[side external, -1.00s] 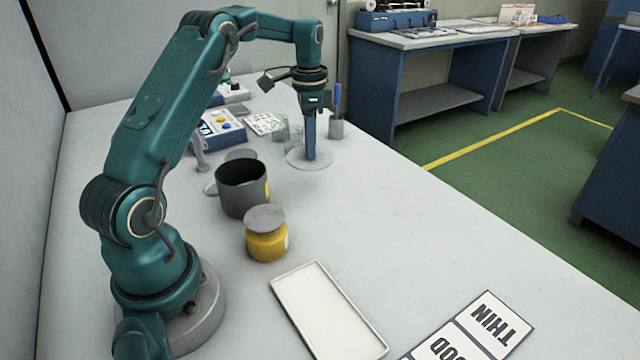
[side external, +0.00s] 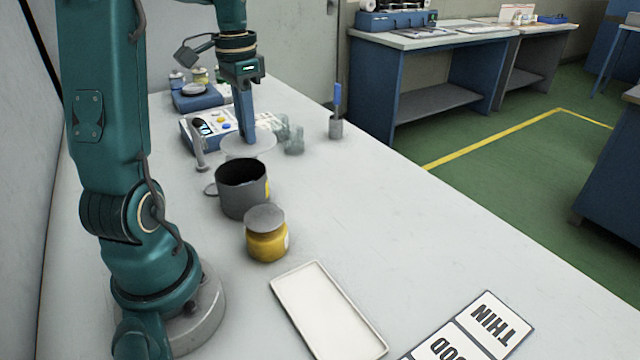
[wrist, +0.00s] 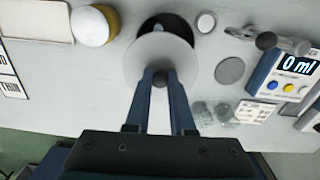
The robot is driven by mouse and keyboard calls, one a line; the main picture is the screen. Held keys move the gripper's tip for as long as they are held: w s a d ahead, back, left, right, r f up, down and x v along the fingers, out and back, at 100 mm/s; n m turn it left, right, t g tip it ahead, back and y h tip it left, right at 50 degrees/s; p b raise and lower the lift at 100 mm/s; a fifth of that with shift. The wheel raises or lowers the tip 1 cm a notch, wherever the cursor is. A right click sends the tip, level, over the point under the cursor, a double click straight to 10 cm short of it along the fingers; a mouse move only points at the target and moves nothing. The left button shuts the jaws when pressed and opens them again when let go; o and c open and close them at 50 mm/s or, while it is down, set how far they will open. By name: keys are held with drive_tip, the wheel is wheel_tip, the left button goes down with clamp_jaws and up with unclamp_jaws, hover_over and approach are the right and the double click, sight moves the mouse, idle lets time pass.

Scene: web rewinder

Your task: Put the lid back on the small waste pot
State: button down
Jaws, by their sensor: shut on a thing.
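My gripper (side external: 248,138) is shut on the knob of a pale grey round lid (side external: 262,146) and holds it roughly level. In the wrist view the lid (wrist: 150,52) shows beyond the fingers (wrist: 160,90), with its dark knob between them. The dark grey pot (side external: 243,198) stands open on the bench, with a side handle and a yellow label. In the side view the lid is behind the pot, apart from it. In the wrist view the lid covers part of the pot's dark opening (wrist: 168,22).
A yellow jar (side external: 266,245) with a grey cap stands in front of the pot, near a white tray (side external: 325,310). A blue instrument (side external: 215,128), a grey post (side external: 199,150) and clear beakers (side external: 292,138) are close to the lid. The bench right of the pot is clear.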

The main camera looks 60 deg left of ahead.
sight(235, 142)
drive_tip(key=shift+s+a+r+n, duration=0.1)
drive_tip(key=shift+s+r+n, duration=0.1)
drive_tip(key=shift+s+r, duration=0.25)
drive_tip(key=shift+s+a+r+n, duration=0.1)
drive_tip(key=shift+s+r+n, duration=0.1)
drive_tip(key=shift+s, duration=0.4)
drive_tip(key=shift+a+r, duration=0.1)
drive_tip(key=shift+f, duration=3.15)
drive_tip(key=shift+f, duration=0.15)
drive_tip(key=shift+c, duration=1)
unclamp_jaws()
drive_tip(key=shift+r, duration=3.5)
